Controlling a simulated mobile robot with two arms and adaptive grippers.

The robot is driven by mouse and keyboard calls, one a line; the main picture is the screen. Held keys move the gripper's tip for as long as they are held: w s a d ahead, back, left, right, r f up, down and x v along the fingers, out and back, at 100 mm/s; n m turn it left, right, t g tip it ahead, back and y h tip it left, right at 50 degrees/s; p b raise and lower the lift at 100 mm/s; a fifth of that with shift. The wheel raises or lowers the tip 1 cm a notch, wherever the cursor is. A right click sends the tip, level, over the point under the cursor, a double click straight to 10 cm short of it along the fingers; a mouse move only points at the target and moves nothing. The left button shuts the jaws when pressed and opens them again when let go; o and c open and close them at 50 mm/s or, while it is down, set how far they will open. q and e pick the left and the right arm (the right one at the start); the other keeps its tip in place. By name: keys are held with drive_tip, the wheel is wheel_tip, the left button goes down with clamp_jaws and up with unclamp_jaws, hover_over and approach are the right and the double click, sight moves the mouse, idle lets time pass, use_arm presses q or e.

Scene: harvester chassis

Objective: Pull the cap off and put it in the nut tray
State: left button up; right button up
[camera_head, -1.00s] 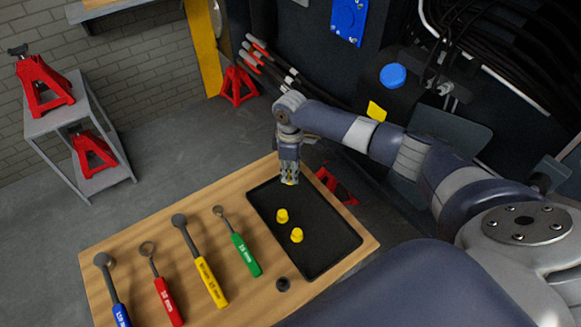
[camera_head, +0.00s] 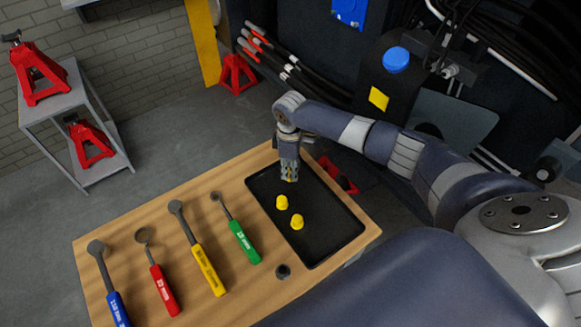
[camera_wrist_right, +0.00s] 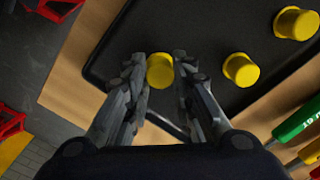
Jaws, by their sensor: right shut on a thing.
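My right gripper (camera_head: 289,176) points down over the far end of the black nut tray (camera_head: 331,240). In the right wrist view, its fingers (camera_wrist_right: 160,80) are shut on a yellow cap (camera_wrist_right: 160,71). The held cap is mostly hidden by the fingers in the head view, and I cannot tell whether it touches the tray floor. Two more yellow caps stand in the tray: one (camera_head: 282,202) near its middle and one (camera_head: 297,222) nearer to me. They also show in the right wrist view, at the middle right (camera_wrist_right: 241,69) and upper right (camera_wrist_right: 296,23). My left gripper is not in view.
The wooden table (camera_head: 225,296) also holds blue, red, yellow and green (camera_head: 244,242) wrenches left of the tray. Dark machinery with a blue cap (camera_head: 396,60) stands behind my arm. Red jack stands are at left.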

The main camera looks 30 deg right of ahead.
drive_tip(key=o, duration=0.9)
drive_tip(key=shift+r, duration=0.1)
wheel_tip(320, 180, up, 12)
drive_tip(key=shift+f, duration=0.1)
idle(0.4)
